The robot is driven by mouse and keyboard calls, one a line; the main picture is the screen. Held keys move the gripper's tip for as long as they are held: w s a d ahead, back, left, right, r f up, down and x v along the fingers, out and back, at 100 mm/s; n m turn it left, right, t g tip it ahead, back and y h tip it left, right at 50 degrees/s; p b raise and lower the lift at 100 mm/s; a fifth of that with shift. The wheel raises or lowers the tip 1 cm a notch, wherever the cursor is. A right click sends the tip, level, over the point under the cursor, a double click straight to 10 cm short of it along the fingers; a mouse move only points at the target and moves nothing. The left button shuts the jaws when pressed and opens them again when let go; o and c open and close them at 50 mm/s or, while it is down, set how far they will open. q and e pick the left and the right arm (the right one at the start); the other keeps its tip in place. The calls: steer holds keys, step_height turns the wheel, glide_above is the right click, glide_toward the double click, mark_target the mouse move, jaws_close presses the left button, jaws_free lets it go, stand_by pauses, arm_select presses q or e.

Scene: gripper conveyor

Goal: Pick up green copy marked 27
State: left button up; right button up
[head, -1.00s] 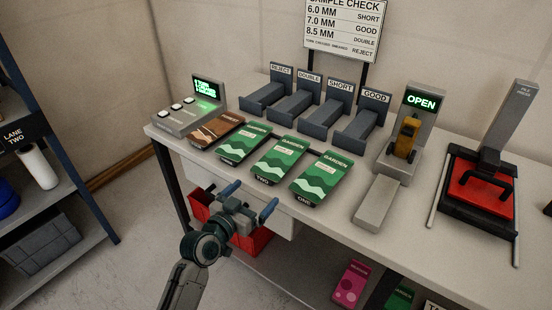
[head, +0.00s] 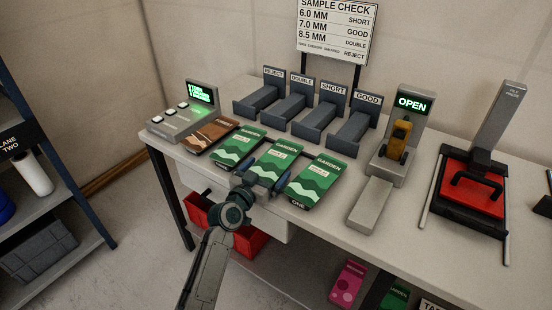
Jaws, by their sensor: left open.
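Three green copies headed GARDEN lie in a row along the front of the bench: the left one (head: 238,146), the middle one (head: 277,160) and the right one (head: 319,180), whose front edge reads ONE. I cannot read a 27 on any of them. My left gripper (head: 264,181) is open at the near end of the middle copy and hides its front edge. I cannot tell whether its fingers touch the copy. My right gripper is not in view.
A brown copy (head: 211,134) lies left of the green ones. Behind stand slots labelled REJECT, DOUBLE, SHORT and GOOD (head: 352,130). A gauge reading OPEN (head: 402,150) and a red-bedded press (head: 470,190) stand right. A red bin (head: 249,242) is below the bench.

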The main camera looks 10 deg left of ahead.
arm_select(q)
steer(key=shift+w+d, duration=0.15)
steer(key=shift+w, duration=0.15)
steer(key=c, duration=0.8)
steer(key=shift+r, duration=0.2)
